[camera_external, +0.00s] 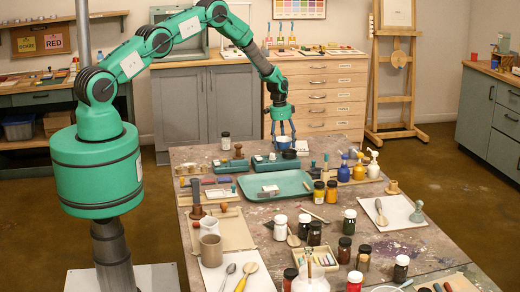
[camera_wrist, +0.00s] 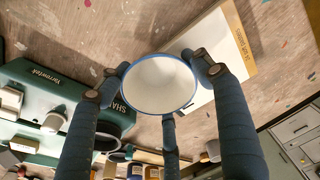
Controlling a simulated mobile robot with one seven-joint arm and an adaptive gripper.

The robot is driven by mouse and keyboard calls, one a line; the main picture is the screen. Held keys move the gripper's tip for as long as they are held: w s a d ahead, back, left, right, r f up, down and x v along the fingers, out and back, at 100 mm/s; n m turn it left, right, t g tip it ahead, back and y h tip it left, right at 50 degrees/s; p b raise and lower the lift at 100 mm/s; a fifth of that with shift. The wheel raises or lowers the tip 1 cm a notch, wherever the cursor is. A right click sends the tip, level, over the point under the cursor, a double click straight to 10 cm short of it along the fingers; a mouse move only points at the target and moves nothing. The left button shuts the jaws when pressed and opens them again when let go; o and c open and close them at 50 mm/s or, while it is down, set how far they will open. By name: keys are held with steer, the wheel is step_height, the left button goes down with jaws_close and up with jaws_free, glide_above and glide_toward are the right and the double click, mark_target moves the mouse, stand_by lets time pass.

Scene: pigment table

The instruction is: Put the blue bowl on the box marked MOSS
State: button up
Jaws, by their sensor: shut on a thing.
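The blue bowl (camera_external: 284,142) has a white inside (camera_wrist: 160,84) and a blue rim. My gripper (camera_external: 281,130) has its fingers shut on the bowl, around its rim in the wrist view (camera_wrist: 160,90). The bowl is upright at the back of the table, by the green boxes; I cannot tell its exact height above the table. A green box (camera_wrist: 45,82) lies left of the bowl in the wrist view, with partly hidden lettering beginning "SHA" and a second label. I cannot read MOSS on any box.
A white sheet with a wooden edge (camera_wrist: 238,38) lies beside the bowl in the wrist view. A dark round dish (camera_wrist: 108,137) is close to the fingers. The teal tray (camera_external: 247,188), jars and bottles crowd the table (camera_external: 410,240) nearer the camera.

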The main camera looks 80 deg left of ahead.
steer(key=shift+f, duration=0.15)
steer(key=o, duration=1.3)
steer(key=shift+c, duration=0.2)
step_height(320, 180, up, 12)
steer(key=s, duration=0.1)
steer(key=shift+s+a, duration=0.2)
stand_by(0.4)
